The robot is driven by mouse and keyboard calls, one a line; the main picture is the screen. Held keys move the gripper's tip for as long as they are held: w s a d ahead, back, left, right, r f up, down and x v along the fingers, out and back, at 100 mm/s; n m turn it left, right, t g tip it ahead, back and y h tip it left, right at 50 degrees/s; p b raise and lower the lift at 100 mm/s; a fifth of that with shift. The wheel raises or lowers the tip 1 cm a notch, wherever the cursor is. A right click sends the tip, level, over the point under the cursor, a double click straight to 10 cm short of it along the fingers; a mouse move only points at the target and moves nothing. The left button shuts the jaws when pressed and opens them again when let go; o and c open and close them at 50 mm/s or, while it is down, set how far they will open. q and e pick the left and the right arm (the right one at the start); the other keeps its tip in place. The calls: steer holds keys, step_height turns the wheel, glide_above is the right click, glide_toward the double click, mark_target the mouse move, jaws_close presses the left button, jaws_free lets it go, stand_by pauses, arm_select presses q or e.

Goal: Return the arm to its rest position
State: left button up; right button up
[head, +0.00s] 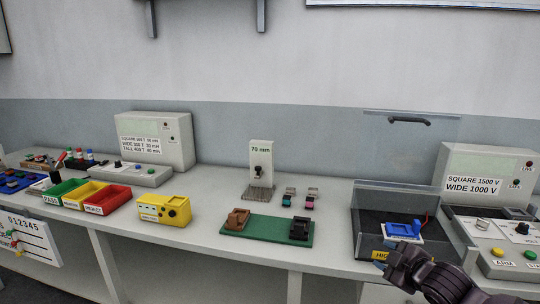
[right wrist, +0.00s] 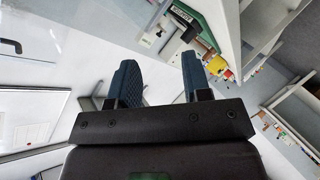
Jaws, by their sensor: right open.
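My right gripper (head: 388,259) shows at the lower right of the head view, in front of the dark test box (head: 368,196) near the bench's front edge. In the right wrist view its two blue-grey fingers (right wrist: 157,84) stand apart with nothing between them. A blue part (head: 403,230) sits inside the test box, beyond the gripper. My left gripper is in neither view.
The bench (head: 210,215) carries a green board (head: 265,232) with a brown and a black block, a yellow meter (head: 163,208), coloured bins (head: 107,199) and a grey control box (head: 490,173) at the right. The box's clear lid (head: 405,138) stands raised.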

steer(key=s+f+m+h, duration=0.1)
steer(key=s+f+m, duration=0.3)
steer(key=s+f, duration=0.3)
steer(key=s+f+m+g+h, duration=0.1)
steer(key=s+f+m, duration=0.3)
steer(key=s+f, duration=0.4)
steer(key=s+a+f+m+g+h, duration=0.1)
steer(key=s+f+m, duration=0.3)
steer(key=s, duration=1.4)
step_height(320, 180, down, 4)
steer(key=shift+s+r+m+h, duration=0.1)
steer(key=shift+s+m+h, duration=0.25)
steer(key=shift+h, duration=0.15)
steer(key=shift+c, duration=0.3)
